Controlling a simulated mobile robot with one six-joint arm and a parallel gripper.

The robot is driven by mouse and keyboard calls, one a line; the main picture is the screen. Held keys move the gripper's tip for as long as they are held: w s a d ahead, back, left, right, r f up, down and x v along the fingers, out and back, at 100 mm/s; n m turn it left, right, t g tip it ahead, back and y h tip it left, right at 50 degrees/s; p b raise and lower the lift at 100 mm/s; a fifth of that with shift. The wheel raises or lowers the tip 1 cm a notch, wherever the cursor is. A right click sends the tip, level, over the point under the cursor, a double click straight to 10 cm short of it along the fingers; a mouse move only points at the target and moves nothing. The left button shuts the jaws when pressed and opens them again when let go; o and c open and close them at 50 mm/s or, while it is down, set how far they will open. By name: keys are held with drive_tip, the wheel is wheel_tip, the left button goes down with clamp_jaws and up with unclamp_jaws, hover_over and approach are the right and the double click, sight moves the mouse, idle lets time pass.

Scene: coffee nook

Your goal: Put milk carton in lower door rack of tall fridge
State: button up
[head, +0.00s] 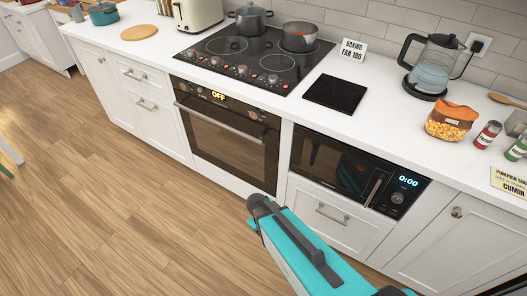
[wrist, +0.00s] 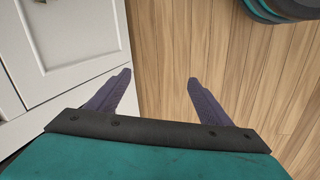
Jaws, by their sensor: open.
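No milk carton and no tall fridge show in either view. My gripper (wrist: 159,82) is open in the wrist view, with its two purple fingers apart and nothing between them. It points down over the wooden floor, beside a white cabinet front. In the head view my arm reaches in from the bottom, in front of the oven and the microwave; the gripper's fingers cannot be made out there.
A white counter (head: 395,125) holds a cooktop (head: 255,62), a kettle (head: 432,65) and an orange bag (head: 450,121). Below are an oven (head: 228,140) and a microwave (head: 350,172). The wooden floor (head: 110,190) at left is mostly clear.

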drive_tip(key=s+d+r+m+g+y+p, duration=0.1)
drive_tip(key=s+d+m+g+p, duration=0.1)
drive_tip(key=s, duration=1)
drive_tip(key=s+d+r+m+g+y+p, duration=0.1)
drive_tip(key=s+d+r+m+g+p, duration=0.1)
drive_tip(key=s+d+m+g, duration=0.3)
drive_tip(key=s+d+m+p, duration=0.1)
drive_tip(key=s+d, duration=0.2)
drive_tip(key=s, duration=0.3)
drive_tip(key=shift+s+d+g, duration=0.25)
drive_tip(key=shift+s+g, duration=0.05)
drive_tip(key=shift+s, duration=0.1)
